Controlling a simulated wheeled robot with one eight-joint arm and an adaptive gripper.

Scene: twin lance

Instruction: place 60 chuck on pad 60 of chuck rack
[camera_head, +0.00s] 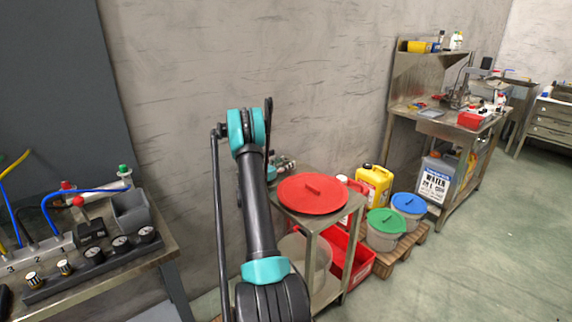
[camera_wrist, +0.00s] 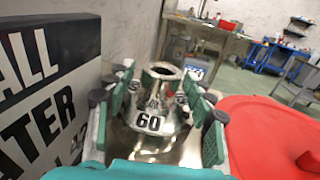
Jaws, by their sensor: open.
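The 60 chuck (camera_wrist: 152,98) is a shiny metal collar with an open round top and a white label reading 60. In the wrist view it stands roughly upright between the teal fingers of my gripper (camera_wrist: 157,90). The fingers are open on both sides of it; I cannot tell whether any finger touches it. The chuck's base is hidden by my gripper. In the head view, a small teal part of my gripper (camera_head: 282,166) shows behind my arm, at the back of a small steel table. I cannot make out the chuck rack or its pad 60.
A large red lid (camera_head: 312,193) lies on the small steel table, close to the right of my gripper (camera_wrist: 265,130). A black-and-white sign (camera_wrist: 45,90) is close on the left. A bench with gauges (camera_head: 120,243) stands left; a workbench (camera_head: 440,118) stands back right. Floor at right is clear.

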